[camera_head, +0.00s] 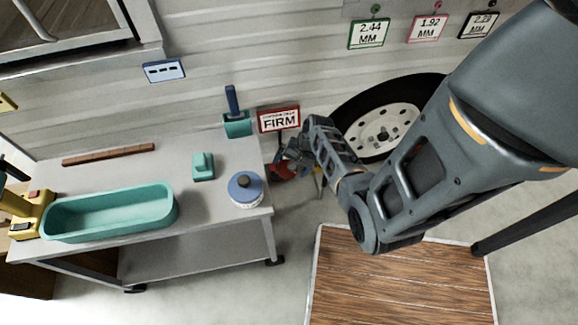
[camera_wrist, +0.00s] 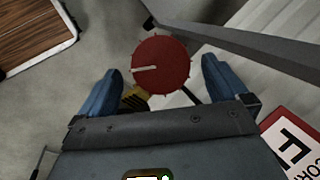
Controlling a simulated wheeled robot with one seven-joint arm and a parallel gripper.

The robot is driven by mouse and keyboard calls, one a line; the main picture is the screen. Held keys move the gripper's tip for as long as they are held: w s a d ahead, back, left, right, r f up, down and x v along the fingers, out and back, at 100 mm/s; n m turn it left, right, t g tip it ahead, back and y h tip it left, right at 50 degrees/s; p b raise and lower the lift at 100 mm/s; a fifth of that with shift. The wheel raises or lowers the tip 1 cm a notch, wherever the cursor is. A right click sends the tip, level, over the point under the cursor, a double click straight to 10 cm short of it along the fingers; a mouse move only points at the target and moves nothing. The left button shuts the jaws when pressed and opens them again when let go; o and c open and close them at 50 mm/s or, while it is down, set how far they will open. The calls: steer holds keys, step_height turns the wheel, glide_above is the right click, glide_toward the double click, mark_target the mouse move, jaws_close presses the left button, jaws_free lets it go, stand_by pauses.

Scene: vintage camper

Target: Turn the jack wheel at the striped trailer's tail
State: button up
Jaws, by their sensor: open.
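A yellow-black striped part (camera_wrist: 136,98) shows below the wheel. In the head view the red wheel (camera_head: 283,172) is partly hidden by my gripper (camera_head: 284,160), low beside the ribbed grey trailer wall (camera_head: 210,55).
A grey bench (camera_head: 110,255) with a teal tray (camera_head: 110,213) and a blue-lidded pot (camera_head: 245,188) stands left of my arm. A red-framed FIRM sign (camera_head: 279,119) is near my gripper. A tyre (camera_head: 380,128) is behind my arm. A wooden panel (camera_head: 400,285) lies on the floor.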

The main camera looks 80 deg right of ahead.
steer(key=v, duration=0.5)
steer(key=shift+r+p, duration=0.25)
steer(key=shift+p, duration=0.1)
steer(key=shift+s, duration=0.1)
steer(key=s+a+r+n+t+h, duration=0.1)
steer(key=s+a+r+n+h, duration=0.1)
steer(key=a+r+n, duration=0.4)
steer(key=s+a+r+n+t+h, duration=0.15)
steer(key=a+n, duration=0.25)
steer(key=a, duration=0.4)
steer(key=s+a+r+n+t+y, duration=0.1)
steer(key=a+r+n+t, duration=0.1)
steer(key=a+r, duration=0.4)
steer(key=s+a+r+n+t+y, duration=0.1)
steer(key=a+r+n+t, duration=0.2)
steer(key=r, duration=1)
steer(key=s+a+r+n+t+y, duration=0.1)
steer(key=a+r+n+t, duration=0.2)
steer(key=a+r, duration=0.6)
steer(key=shift+r+n, duration=0.7)
steer(key=shift+r, duration=0.1)
